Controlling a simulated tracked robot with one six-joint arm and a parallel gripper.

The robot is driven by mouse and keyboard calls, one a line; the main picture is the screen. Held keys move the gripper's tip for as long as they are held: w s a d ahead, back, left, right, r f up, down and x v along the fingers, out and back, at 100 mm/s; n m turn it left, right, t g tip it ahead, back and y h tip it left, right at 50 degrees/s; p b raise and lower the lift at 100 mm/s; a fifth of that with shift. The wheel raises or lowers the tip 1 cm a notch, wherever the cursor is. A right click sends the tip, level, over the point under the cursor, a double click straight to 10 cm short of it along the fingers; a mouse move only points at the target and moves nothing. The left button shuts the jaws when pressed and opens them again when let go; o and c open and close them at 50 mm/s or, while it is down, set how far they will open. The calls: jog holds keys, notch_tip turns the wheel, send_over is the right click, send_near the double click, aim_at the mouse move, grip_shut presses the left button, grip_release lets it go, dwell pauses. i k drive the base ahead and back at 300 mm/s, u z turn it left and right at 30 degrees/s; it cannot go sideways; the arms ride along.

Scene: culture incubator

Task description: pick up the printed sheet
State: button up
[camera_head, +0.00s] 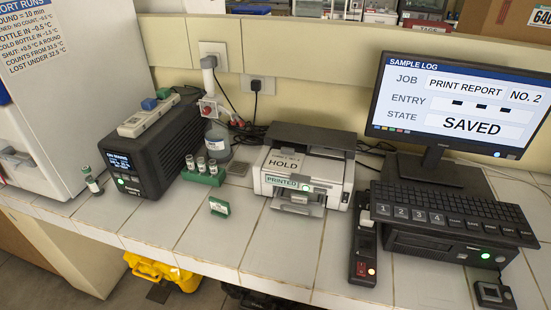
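A white and dark grey printer (330,172) stands on the tiled bench, right of the middle. A pale sheet or card (287,163) with the word HOLD and smaller print lies on its upper front; I cannot tell if this is the printed sheet. The small green printer display (282,182) reads PRINTED. The front tray (297,208) sticks out below, and I see no clear separate sheet on it. My gripper is not in view.
Right are a power strip (363,255), keyboard (450,213) and monitor (462,105). The white-tiled bench front (275,245) is clear.

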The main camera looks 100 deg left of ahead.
aim_at(286, 160)
jog(key=u, duration=0.05)
jog(key=k, duration=2.05)
jog(key=u, duration=2.15)
jog(key=i, duration=0.4)
jog(key=u, duration=0.05)
